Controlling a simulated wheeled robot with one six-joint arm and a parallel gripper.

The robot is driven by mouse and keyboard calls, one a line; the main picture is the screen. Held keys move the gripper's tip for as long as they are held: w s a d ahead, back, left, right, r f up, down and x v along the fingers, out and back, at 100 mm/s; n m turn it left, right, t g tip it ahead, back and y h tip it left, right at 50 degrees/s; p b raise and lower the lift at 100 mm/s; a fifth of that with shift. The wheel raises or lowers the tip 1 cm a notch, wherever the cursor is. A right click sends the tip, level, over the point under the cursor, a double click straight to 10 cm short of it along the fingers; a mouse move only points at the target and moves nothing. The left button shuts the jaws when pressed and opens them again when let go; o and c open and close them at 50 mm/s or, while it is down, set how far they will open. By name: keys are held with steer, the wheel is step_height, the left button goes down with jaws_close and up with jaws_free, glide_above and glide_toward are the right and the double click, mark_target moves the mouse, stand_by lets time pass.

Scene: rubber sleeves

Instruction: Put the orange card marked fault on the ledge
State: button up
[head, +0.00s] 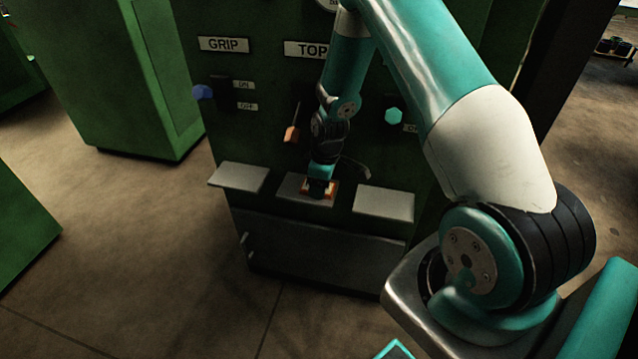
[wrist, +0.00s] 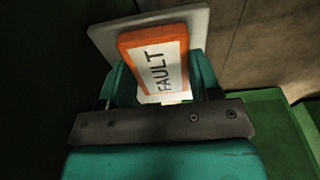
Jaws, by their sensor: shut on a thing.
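The orange card (wrist: 153,62) has a white face with FAULT on it, upright to read from the side in the wrist view. My gripper (wrist: 158,84) is shut on it, one teal finger on each side. The grey ledge (wrist: 104,38) lies just behind the card. In the head view my gripper (head: 319,187) points down over the middle ledge (head: 288,184), and orange edges of the card (head: 332,189) show around its tips. The card is at the ledge's surface; I cannot tell whether it touches it.
Similar grey ledges stand at the left (head: 238,177) and right (head: 384,203), both bare. The green panel above carries a blue knob (head: 202,91), an orange-tipped lever (head: 291,134) and a teal knob (head: 393,116). The floor in front is open.

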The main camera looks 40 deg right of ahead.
steer(key=o, duration=0.9)
